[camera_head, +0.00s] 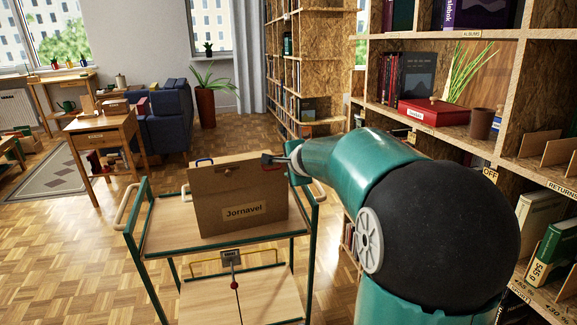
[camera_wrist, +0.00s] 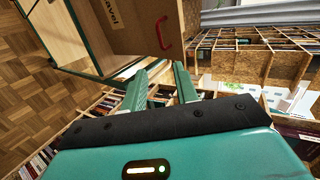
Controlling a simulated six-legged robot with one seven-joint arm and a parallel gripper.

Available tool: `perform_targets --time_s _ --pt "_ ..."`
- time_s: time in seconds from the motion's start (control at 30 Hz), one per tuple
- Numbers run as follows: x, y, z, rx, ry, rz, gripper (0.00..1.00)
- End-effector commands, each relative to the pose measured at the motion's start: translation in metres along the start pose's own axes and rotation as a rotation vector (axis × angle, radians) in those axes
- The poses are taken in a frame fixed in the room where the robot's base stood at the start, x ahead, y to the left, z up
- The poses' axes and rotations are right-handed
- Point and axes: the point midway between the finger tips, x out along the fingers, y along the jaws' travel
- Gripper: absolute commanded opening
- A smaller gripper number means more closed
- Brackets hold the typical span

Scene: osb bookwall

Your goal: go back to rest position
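My teal arm reaches from the right in the head view, and my gripper (camera_head: 280,160) is beside the upper right corner of a brown box labelled "Jornavel" (camera_head: 215,195). In the wrist view my gripper (camera_wrist: 166,70) has its two fingers apart with nothing held between them. The box (camera_wrist: 140,35) lies beyond the fingertips there, with a red handle (camera_wrist: 163,33) on its side. A blue handle (camera_head: 204,160) shows at the box's upper left in the head view. The box stands on the upper deck of a cart.
The green-framed wooden cart (camera_head: 165,237) stands in front of me. A tall bookcase (camera_head: 470,130) with books and a red box (camera_head: 433,111) is close on the right. A small table (camera_head: 98,125) and blue armchair (camera_head: 168,115) are farther left. Parquet floor (camera_head: 75,250) is open at left.

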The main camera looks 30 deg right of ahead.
Motion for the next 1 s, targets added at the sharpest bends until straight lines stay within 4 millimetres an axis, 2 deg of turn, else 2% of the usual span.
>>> perform_targets --time_s 0.33,0.47,0.57,0.67,0.8,0.9,1.0 --pt "0.0 -0.001 0.001 -0.002 -0.001 -0.001 0.3" --pt "-0.01 0.0 0.015 -0.062 -0.023 0.007 0.3" --pt "-0.033 0.005 0.047 -0.2 -0.071 0.027 0.3" --pt "-0.069 0.019 0.086 -0.404 -0.139 0.06 0.3" --pt "-0.124 0.053 0.131 -0.707 -0.233 0.113 0.3" --pt "-0.163 0.083 0.152 -0.913 -0.294 0.15 0.3" --pt "-0.199 0.116 0.164 -1.112 -0.351 0.188 0.3"
